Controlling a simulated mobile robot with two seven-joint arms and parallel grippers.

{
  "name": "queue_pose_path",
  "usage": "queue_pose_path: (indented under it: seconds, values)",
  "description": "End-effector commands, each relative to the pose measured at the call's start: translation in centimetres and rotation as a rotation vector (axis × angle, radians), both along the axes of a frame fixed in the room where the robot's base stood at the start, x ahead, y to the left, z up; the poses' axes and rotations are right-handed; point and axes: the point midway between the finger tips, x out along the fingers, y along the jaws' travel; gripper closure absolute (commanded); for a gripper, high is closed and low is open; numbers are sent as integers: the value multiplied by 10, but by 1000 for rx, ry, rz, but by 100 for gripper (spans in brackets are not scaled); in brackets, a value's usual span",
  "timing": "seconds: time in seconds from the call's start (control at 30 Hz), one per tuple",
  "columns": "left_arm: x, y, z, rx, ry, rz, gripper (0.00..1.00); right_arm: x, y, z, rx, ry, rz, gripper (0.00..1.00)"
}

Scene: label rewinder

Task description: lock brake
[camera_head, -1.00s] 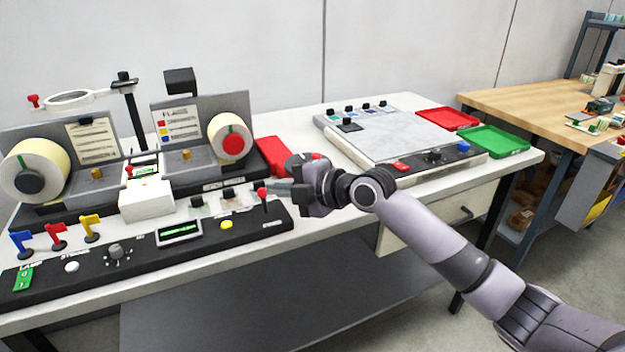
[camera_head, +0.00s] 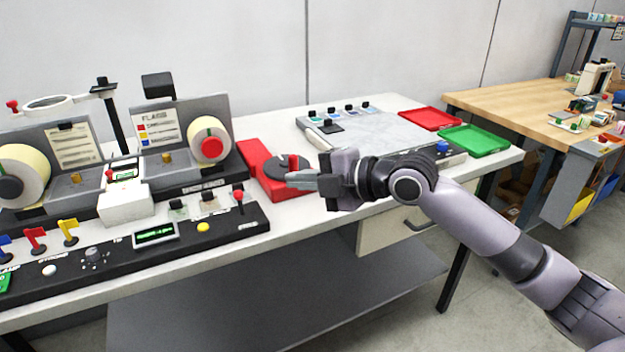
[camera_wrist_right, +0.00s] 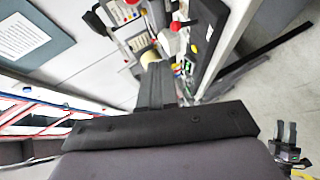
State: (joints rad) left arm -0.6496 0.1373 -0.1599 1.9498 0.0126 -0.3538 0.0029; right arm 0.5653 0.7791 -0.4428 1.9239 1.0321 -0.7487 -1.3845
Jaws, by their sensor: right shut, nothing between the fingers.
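A short lever with a red knob (camera_head: 239,196) stands near the right end of the black control panel (camera_head: 190,243). It looks about upright; I cannot read whether a label there names the brake. My right gripper (camera_head: 289,179) is shut and empty, its fingers pointing left, to the right of the lever and apart from it in the picture. The gripper is in front of a red block (camera_head: 258,160) carrying a grey disc (camera_head: 284,160) and a red upright piece (camera_head: 293,163). The shut fingers also show in the right wrist view (camera_wrist_right: 157,82).
The rewinder with two label rolls stands behind the panel; a white box (camera_head: 125,203) sits before it. Flag levers, including a yellow one (camera_head: 69,230), stand at the panel's left. A grey board (camera_head: 375,135) and red and green trays (camera_head: 476,140) lie right.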

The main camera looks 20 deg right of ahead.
Motion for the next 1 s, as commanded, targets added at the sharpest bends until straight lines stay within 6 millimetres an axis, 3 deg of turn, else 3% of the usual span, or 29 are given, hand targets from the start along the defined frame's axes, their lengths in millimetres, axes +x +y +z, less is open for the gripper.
queue_pose_path:
  seconds: [0.23,0.8,0.9,1.0]
  values:
    - [0,1,-4,2,1,0,57,-13,-12,8,-1,1,-1,100]
    - [0,1,-4,3,0,-1,57,-15,-12,9,2,3,-1,100]
    - [0,1,-4,3,0,-1,57,-15,-10,0,24,22,-12,100]
    - [0,1,-4,3,0,-1,57,-18,-5,-24,90,76,-47,100]
